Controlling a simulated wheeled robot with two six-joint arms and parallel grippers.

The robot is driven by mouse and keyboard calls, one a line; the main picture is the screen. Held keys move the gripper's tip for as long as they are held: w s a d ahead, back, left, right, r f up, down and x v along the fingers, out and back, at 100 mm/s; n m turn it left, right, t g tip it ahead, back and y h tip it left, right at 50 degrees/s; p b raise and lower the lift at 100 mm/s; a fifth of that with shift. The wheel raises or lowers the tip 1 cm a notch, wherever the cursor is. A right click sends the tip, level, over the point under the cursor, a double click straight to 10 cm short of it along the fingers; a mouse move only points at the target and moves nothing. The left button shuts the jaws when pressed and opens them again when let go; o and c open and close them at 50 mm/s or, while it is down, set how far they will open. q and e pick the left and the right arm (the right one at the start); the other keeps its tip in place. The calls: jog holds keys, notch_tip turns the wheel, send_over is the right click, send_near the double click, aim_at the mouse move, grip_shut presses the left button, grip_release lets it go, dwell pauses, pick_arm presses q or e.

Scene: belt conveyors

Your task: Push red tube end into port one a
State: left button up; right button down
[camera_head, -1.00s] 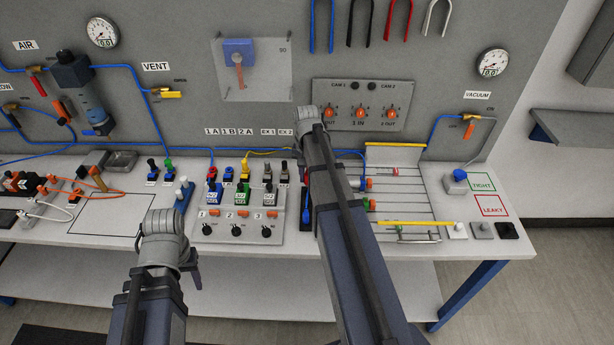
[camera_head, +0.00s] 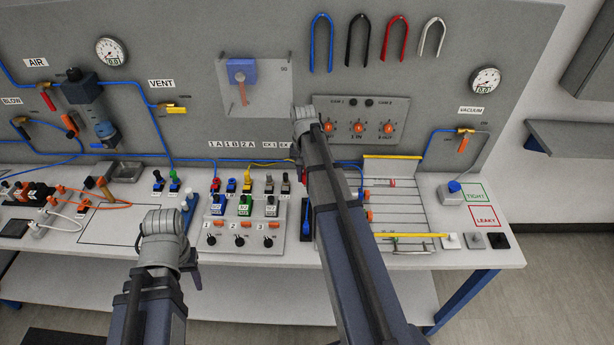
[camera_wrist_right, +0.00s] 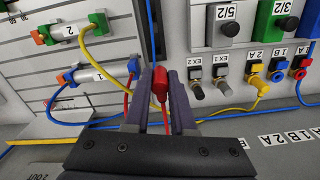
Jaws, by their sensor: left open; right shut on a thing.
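In the right wrist view my right gripper (camera_wrist_right: 160,78) is shut on the red tube end (camera_wrist_right: 160,88). The red tube runs from a fitting on cylinder 1 (camera_wrist_right: 90,76). Port 1A (camera_wrist_right: 299,73) is a red fitting to the right of the held end, clearly apart from it. Blue port 1B (camera_wrist_right: 277,76) and yellow port 2A (camera_wrist_right: 256,82) sit beside it. In the head view port 1A (camera_head: 216,186) stands on the bench, left of my right arm, which hides the right gripper's fingers. My left gripper (camera_head: 196,277) is open at the bench's front edge.
A yellow tube (camera_wrist_right: 225,111) and a blue tube (camera_wrist_right: 152,30) run near the right gripper. The valve block (camera_head: 244,237) with several knobs stands in front of the ports. A slatted rack (camera_head: 410,212) lies right of my right arm. An outlined area (camera_head: 120,222) at left is clear.

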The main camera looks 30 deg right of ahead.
jog(key=b, duration=0.3)
send_near(217, 182)
jog(key=shift+w+r, duration=0.1)
jog(key=shift+w, duration=0.45)
dwell(2.0)
dwell(0.3)
jog(key=shift+f+b, duration=2.2)
jog(key=shift+f, duration=0.05)
jog(key=shift+f+b, duration=0.6)
dwell(0.6)
